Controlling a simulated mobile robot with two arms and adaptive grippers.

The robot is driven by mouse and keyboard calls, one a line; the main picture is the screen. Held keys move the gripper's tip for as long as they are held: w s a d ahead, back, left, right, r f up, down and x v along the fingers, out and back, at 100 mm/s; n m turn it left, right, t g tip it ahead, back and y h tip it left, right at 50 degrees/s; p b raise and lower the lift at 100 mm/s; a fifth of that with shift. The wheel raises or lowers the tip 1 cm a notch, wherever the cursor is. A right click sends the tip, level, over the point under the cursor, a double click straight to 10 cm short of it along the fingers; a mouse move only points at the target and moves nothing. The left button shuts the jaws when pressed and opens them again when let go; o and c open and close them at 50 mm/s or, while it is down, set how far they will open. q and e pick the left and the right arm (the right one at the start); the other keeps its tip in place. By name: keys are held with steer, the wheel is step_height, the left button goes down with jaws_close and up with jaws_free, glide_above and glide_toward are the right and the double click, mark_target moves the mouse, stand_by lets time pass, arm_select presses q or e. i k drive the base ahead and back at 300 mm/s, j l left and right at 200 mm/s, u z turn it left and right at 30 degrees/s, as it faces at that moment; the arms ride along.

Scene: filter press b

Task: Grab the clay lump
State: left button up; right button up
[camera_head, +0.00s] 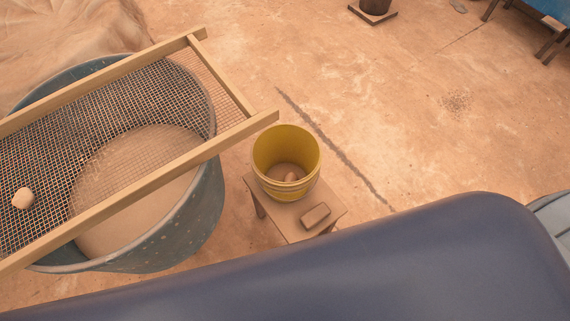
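A small pale tan lump (22,198) lies on the wire mesh of a wood-framed sieve at the far left. A brown brick-shaped block (315,216) lies on the stool in front of the bucket. I cannot tell for sure which of these is the clay lump. Neither of my grippers is in view.
The sieve frame (170,176) rests across a large blue-grey tub (190,225) holding tan contents. The low stool (290,222) stands right of the tub. A dark pot on a wooden base (372,12) stands at the top. Open dirt floor (420,120) lies to the right.

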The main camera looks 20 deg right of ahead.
mark_target(24, 198)
steer(key=k+j+u, duration=0.15)
steer(key=u, duration=0.25)
steer(key=k+j+u, duration=0.15)
steer(key=u, duration=0.25)
steer(key=k+j+u, duration=0.1)
steer(key=j+u, duration=0.25)
steer(key=i+j, duration=0.15)
steer(key=j, duration=0.25)
